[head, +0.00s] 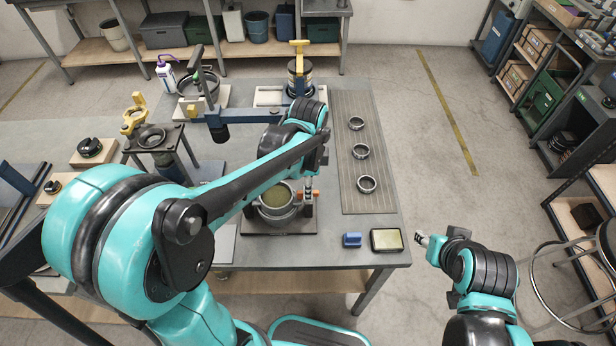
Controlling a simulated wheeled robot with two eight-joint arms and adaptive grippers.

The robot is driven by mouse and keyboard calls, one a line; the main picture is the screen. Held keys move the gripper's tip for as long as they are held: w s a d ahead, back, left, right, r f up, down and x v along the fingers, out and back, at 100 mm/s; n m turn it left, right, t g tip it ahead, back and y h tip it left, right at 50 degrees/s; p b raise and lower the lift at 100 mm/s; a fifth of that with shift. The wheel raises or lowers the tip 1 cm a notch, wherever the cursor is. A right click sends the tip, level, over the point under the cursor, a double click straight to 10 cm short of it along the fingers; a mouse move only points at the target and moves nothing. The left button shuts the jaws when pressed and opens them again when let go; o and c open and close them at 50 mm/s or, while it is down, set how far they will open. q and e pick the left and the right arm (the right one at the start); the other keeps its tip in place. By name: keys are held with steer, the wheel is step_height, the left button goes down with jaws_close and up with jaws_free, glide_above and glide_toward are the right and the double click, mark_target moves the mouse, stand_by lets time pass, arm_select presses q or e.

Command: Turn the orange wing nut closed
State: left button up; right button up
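A small orange part, which looks like the wing nut (313,193), shows at the right side of a round metal pot (277,214) on a dark base plate near the table's front edge. My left gripper (308,203) hangs down beside the pot, close to the orange part. My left arm crosses over the pot and hides part of it. I cannot tell whether the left fingers are open or touch the orange part. My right gripper (424,239) is off the table's front right corner, away from the pot; its fingers are too small to read.
A blue block (352,240) and a dark-framed tray (386,240) lie right of the pot. Several metal rings (366,184) lie on a grooved mat (346,120). A blue-armed fixture (207,92) and a yellow-handled device (299,70) stand behind. A stool (570,262) is at right.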

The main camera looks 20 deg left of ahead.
arm_select(q)
step_height(320, 180, up, 11)
steer(key=shift+r, duration=0.2)
stand_by(0.6)
steer(key=s+a+f+n+t+b, duration=0.1)
steer(key=s+a+f+n+t, duration=0.1)
steer(key=n, duration=0.5)
steer(key=s+a+f+n+t+b, duration=0.1)
steer(key=s+a+f+n+t, duration=0.1)
steer(key=s+f+n+t, duration=0.3)
steer(key=s+n, duration=0.3)
steer(key=shift+s+a+f+b, duration=0.3)
steer(key=shift+a+f, duration=0.05)
steer(key=shift+c, duration=0.4)
